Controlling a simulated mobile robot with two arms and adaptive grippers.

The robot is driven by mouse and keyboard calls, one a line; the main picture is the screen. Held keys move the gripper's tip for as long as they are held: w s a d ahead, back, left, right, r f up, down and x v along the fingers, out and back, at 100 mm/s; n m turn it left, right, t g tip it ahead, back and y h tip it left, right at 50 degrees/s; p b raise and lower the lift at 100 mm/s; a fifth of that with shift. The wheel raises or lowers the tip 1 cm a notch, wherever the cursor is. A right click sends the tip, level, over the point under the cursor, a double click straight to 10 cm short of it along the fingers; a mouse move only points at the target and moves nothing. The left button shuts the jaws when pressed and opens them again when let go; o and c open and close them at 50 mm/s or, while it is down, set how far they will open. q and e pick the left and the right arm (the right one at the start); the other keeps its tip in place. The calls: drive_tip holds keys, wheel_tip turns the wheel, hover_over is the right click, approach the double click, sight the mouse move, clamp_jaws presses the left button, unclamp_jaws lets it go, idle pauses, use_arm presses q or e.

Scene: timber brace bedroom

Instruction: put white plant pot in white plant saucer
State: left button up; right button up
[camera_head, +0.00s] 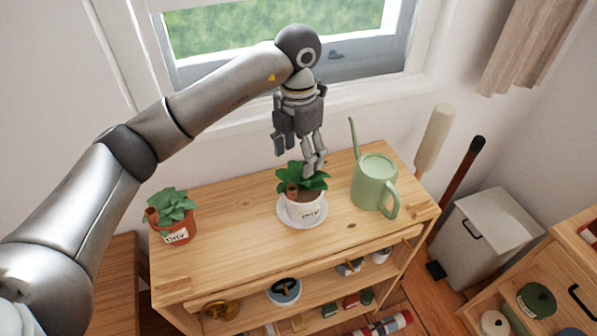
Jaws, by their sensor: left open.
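The white plant pot (309,212) holds a leafy green plant and a small terracotta-coloured piece. It stands upright within the rim of the white plant saucer (291,220), on the wooden shelf top below the window. Its label faces the front. My left gripper (299,156) points down just above the plant's leaves. It is open and not closed around the pot. Its fingertips are close to the leaves, and I cannot tell whether they touch. My right gripper is not in view.
A terracotta pot with a plant (174,236) stands at the shelf's left end. A green watering can (374,182) stands close to the right of the white pot. The wooden shelf top (235,225) is bare between the two pots. The window (365,50) is behind.

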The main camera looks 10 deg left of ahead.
use_arm(q)
wheel_tip(320, 180, up, 6)
drive_tip(key=shift+r+b, duration=0.1)
drive_tip(key=shift+b, duration=0.3)
